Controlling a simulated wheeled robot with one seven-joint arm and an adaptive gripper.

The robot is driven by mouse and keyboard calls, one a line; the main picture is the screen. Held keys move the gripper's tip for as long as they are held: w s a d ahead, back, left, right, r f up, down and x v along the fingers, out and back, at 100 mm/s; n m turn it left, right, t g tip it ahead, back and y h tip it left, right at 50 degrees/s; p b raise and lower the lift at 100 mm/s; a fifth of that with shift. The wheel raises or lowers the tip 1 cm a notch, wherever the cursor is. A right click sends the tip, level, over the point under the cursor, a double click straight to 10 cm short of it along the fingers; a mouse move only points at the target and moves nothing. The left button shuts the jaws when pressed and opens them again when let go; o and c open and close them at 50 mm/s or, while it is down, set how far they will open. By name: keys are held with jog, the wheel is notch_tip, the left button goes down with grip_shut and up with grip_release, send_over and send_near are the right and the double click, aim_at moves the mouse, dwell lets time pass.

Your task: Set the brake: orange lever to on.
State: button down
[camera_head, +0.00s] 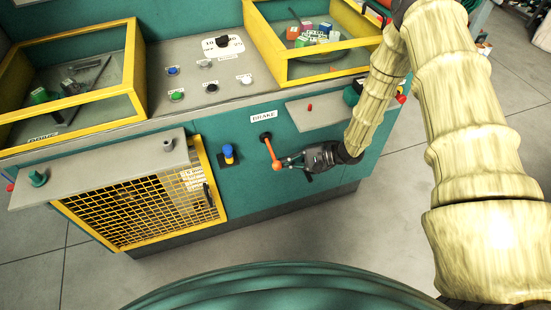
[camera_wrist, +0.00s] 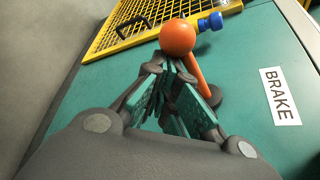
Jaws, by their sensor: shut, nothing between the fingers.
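The orange brake lever (camera_head: 270,151) is on the teal front panel of the machine, below the white BRAKE label (camera_head: 264,117). Its arm hangs down and slightly right from a dark pivot, ending in a round orange knob. In the wrist view, the knob (camera_wrist: 177,38) is just beyond my fingertips, with the lever arm partly hidden behind the fingers. My gripper (camera_head: 287,162) is to the right of the knob, its closed fingertips (camera_wrist: 172,62) pointing at it. Nothing is between the fingers. I cannot tell whether they touch the knob. No on or off marking is readable.
A blue knob (camera_head: 228,152) is left of the lever, beside a yellow mesh guard (camera_head: 140,205). A grey shelf (camera_head: 105,172) juts out above the guard. A small grey ledge (camera_head: 325,112) is above my gripper. The floor in front is clear.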

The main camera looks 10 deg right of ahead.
jog(key=shift+a+r+p, duration=0.1)
jog(key=shift+r+p, duration=2.05)
jog(key=shift+r, duration=0.7)
notch_tip(320, 180, down, 4)
jog(key=b, duration=0.2)
jog(key=w+d+r+b, duration=0.1)
jog(key=d+r, duration=0.3)
jog(key=d, duration=0.5)
jog(key=shift+w+d+r+b, duration=0.3)
jog(key=shift+w+r+b, duration=0.1)
jog(key=shift+b, duration=0.1)
